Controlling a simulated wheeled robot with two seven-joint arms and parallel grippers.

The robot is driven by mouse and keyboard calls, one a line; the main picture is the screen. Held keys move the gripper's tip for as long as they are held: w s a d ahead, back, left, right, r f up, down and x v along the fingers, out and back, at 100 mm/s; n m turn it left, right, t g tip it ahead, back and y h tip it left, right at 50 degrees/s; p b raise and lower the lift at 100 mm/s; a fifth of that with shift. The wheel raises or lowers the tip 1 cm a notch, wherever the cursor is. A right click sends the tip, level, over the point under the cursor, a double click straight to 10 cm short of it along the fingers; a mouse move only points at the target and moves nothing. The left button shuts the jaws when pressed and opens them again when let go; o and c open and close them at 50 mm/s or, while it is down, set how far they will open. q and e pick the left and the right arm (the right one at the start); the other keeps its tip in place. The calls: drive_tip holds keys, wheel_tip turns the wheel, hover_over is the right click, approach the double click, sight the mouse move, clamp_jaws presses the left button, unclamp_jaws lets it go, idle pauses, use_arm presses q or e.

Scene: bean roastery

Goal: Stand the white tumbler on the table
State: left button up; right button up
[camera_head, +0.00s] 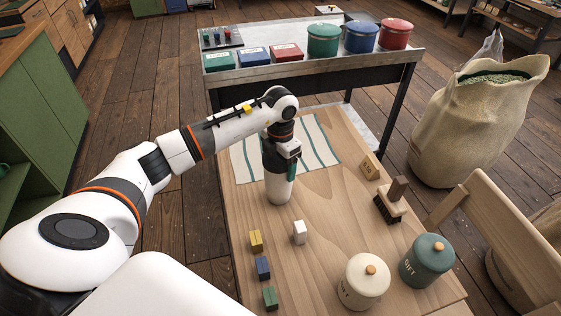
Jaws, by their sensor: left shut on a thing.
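The white tumbler (278,190) is upright over the wooden table (330,225), just in front of the striped cloth. My left gripper (279,168) is above it, pointing down, and is shut on its upper part. The tumbler's rim is hidden by the gripper. Its base is at or very close to the tabletop; I cannot tell whether it touches. My right gripper is not in view.
A striped cloth (321,142) lies behind. Yellow (256,241), blue (262,267), green (270,298) and white (299,232) blocks stand in front. Cream (362,283) and teal (427,262) canisters and a brush (391,205) are at right. The table's middle is clear.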

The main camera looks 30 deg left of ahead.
use_arm(q)
drive_tip(key=shift+f, duration=0.1)
drive_tip(key=o, duration=1.5)
drive_tip(key=shift+c, duration=0.2)
drive_tip(key=shift+r, duration=0.35)
wheel_tip(320, 180, up, 12)
drive_tip(key=shift+f+b, duration=0.15)
drive_tip(key=shift+b, duration=0.85)
